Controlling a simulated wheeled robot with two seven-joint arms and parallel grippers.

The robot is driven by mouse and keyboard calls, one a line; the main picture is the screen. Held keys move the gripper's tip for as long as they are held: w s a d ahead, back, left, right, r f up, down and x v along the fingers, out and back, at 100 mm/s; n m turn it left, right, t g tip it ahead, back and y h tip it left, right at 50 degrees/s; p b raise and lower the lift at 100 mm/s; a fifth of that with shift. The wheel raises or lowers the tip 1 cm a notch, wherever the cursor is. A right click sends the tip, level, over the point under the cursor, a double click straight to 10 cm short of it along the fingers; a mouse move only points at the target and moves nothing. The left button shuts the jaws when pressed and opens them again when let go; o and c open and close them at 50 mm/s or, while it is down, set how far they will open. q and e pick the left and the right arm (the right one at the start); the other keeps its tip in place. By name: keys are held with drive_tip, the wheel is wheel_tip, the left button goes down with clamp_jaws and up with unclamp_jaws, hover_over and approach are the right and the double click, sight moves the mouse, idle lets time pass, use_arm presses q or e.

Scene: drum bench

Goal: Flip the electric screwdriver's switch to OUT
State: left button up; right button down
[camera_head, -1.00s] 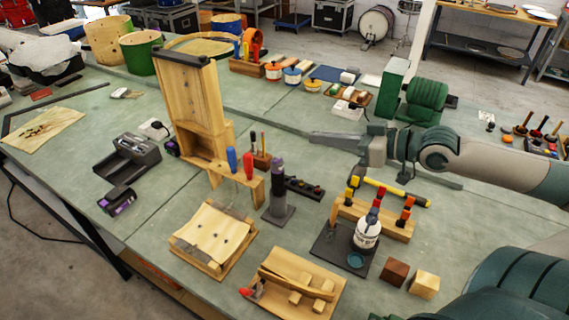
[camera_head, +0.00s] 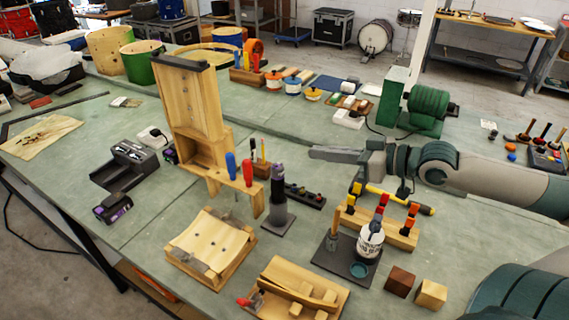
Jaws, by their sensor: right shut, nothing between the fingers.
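The electric screwdriver appears to be the dark grey and purple upright tool (camera_head: 278,188), standing on a small dark base near the middle of the bench. Its switch is too small to make out. My right gripper (camera_head: 312,153) comes in from the right and points left. Its fingers are shut and empty, above and to the right of the screwdriver's top in the picture, apart from it. My left gripper is not in view.
A tall wooden stand (camera_head: 190,100) with a red and a blue handle rises just left of the screwdriver. A dark bit rail (camera_head: 305,195) lies right of it. A wooden rack (camera_head: 385,228) and a white glue bottle (camera_head: 369,240) stand to the right. A curved wooden jig (camera_head: 210,240) lies in front.

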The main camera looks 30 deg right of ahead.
drive_tip(key=shift+w, duration=0.2)
drive_tip(key=p, duration=0.3)
hover_over(277, 166)
drive_tip(key=s+d, duration=0.1)
drive_tip(key=s, duration=0.1)
drive_tip(key=shift+f, duration=1.15)
drive_tip(key=f, duration=0.1)
drive_tip(key=f+p, duration=0.1)
drive_tip(key=f, duration=0.2)
drive_tip(key=shift+s+a, duration=0.1)
drive_tip(key=shift+s, duration=0.15)
